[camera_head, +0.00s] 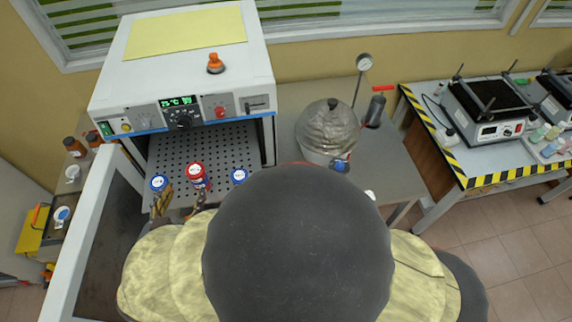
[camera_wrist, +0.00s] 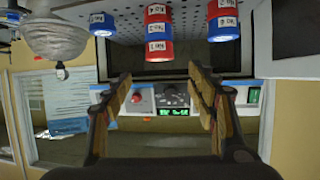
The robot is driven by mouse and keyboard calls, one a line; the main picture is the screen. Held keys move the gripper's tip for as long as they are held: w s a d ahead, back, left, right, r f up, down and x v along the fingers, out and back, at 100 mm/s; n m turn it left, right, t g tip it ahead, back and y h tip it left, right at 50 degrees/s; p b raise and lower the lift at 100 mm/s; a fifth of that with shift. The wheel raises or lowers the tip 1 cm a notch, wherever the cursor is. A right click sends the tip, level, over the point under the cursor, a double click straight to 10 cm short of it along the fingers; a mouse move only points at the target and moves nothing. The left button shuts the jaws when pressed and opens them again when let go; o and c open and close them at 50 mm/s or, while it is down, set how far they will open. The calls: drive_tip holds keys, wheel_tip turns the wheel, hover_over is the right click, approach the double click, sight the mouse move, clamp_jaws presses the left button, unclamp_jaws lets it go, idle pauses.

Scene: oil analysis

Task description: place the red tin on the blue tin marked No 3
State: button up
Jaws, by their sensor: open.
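A red tin (camera_head: 196,170) tops the middle stack on the perforated oven tray. In the upside-down wrist view, this red tin (camera_wrist: 158,51) touches a blue tin (camera_wrist: 158,31) beneath it, whose small label seems to read No 3. More red (camera_wrist: 157,12) shows below that. A blue tin (camera_head: 159,183) stands to the left, with red under it in the wrist view, and another blue tin (camera_head: 239,175) stands to the right. My gripper (camera_wrist: 160,74) is open and empty, its fingers apart in front of the stack. My arm hides part of the tray front.
The oven's walls and control panel (camera_head: 186,116) frame the tray from the sides and above. Its open door (camera_head: 92,235) stands at the left. A covered metal vessel (camera_head: 327,130) stands on the table to the right. The rear of the tray is clear.

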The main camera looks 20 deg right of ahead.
drive_tip(key=w+r+y, duration=0.6)
drive_tip(key=w+r, duration=0.3)
drive_tip(key=r, duration=0.1)
drive_tip(key=d+r+n+g+y, duration=0.2)
drive_tip(key=d+r+n+y, duration=0.1)
drive_tip(key=d+r, duration=0.3)
drive_tip(key=s+d+f+g+h, duration=0.1)
drive_tip(key=s+d+g+h, duration=0.1)
drive_tip(key=s+d, duration=0.8)
drive_tip(key=s+d+f+g+h, duration=0.2)
drive_tip(key=s+d, duration=0.7)
drive_tip(key=d, duration=0.8)
drive_tip(key=shift+s+d+g+h, duration=0.4)
drive_tip(key=shift+g+h, duration=0.3)
drive_tip(key=shift+h, duration=0.3)
